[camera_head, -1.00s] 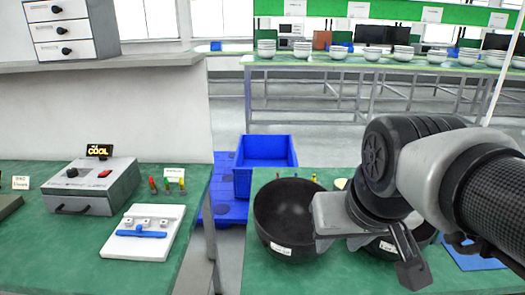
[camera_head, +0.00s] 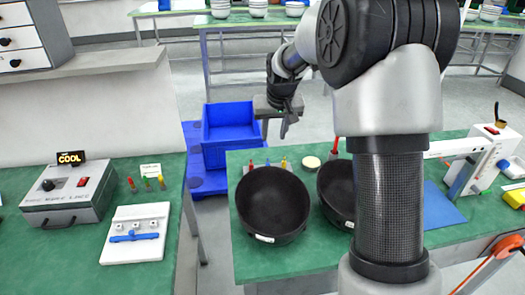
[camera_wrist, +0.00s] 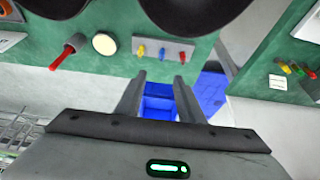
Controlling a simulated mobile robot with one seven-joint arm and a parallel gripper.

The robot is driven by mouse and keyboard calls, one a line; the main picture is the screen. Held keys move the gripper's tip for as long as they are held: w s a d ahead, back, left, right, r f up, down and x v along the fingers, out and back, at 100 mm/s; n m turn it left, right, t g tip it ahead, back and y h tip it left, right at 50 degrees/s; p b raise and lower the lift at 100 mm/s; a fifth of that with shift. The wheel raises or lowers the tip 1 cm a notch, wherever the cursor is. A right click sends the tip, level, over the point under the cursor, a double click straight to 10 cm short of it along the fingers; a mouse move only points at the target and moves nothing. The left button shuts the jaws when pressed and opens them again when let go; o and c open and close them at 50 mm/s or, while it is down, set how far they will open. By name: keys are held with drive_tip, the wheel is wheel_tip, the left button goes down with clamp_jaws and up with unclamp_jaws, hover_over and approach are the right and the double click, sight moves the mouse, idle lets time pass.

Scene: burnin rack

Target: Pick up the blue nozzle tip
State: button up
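The blue nozzle tip (camera_wrist: 161,53) stands in the middle of a small grey holder (camera_wrist: 165,44) in the wrist view, between a yellow tip (camera_wrist: 141,50) and a red tip (camera_wrist: 182,57). In the head view the row of tips is small, at the far edge of the right table, behind the left black bowl. My gripper (camera_head: 275,128) is open and empty, raised beyond that edge. In the wrist view the gripper (camera_wrist: 158,97) has its fingers apart, with the blue tip just past them near the middle of the gap.
Two black bowls (camera_head: 273,203) stand near the holder. A red-handled tool (camera_wrist: 67,51) and a cream disc (camera_wrist: 104,44) lie beside it. A blue crate (camera_head: 234,122) stands beyond the table. Another group of coloured tips (camera_head: 147,184) is on the left table.

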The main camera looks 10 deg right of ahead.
drive_tip(key=b, duration=0.1)
hover_over(268, 164)
drive_tip(key=s, duration=0.1)
drive_tip(key=f, duration=1.1)
drive_tip(key=shift+s+d+f, duration=0.2)
drive_tip(key=shift+d+f, duration=0.05)
drive_tip(key=shift+a+b+x, duration=0.2)
drive_tip(key=shift+b+x, duration=0.1)
drive_tip(key=shift+x, duration=2.35)
drive_tip(key=shift+r, duration=0.1)
clamp_jaws()
